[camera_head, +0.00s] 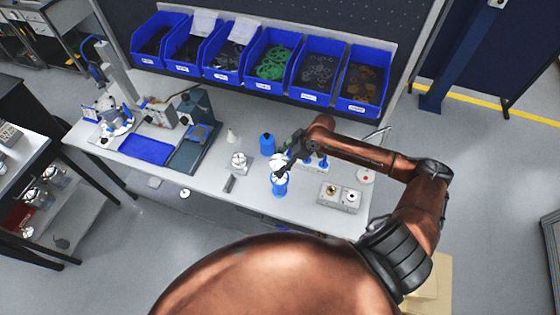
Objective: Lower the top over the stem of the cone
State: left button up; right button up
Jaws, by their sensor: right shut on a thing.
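My right gripper (285,160) reaches in from the right over the workbench. It is shut on a small pale metal part, the top (277,161), which is partly hidden by the dark fingers. Just below stands a blue round holder (280,188) with a pale metal piece, seemingly the cone (279,176), in it. The top is above the cone, roughly in line with it; whether they touch is too small to tell. The stem cannot be made out. My left gripper is not in view.
A blue bottle (267,143), a silver housing (239,161) and a small white bottle (231,136) stand left of the gripper. A grey block with round fittings (340,196) is to the right. Blue bins (268,80) line the back. The front bench strip (215,193) is mostly clear.

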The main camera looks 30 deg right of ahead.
jog(key=shift+f+b, duration=1.6)
jog(key=shift+f, duration=1.95)
dwell(1.8)
jog(key=o, duration=1.4)
jog(key=v, duration=1.2)
